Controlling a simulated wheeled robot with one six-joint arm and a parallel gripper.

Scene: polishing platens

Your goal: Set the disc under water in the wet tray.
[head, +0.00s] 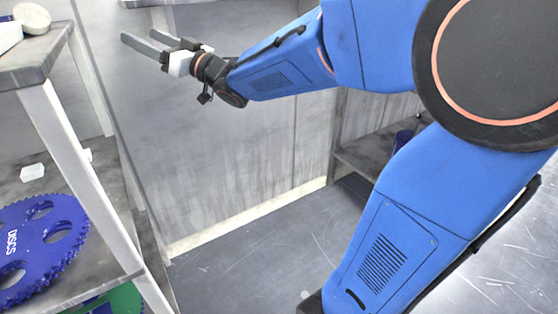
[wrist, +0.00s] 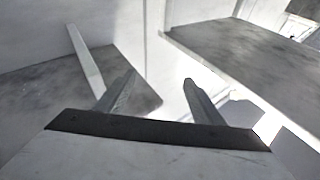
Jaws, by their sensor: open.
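My gripper (head: 148,44) is open and empty at the upper left of the head view, stretched out in front of a grey wall panel. Its two fingers also show spread apart in the wrist view (wrist: 152,88), with nothing between them. A blue toothed carrier (head: 40,240) marked "DISCS", with round holes, sits on a lower shelf at the left of the head view. A cream round piece (head: 32,17) lies at the top left; I cannot tell whether it is the disc. I do not see water or a wet tray that I can make out.
A shelf rack (head: 80,150) with a pale post stands at the left. A small white block (head: 32,172) lies on its middle level.

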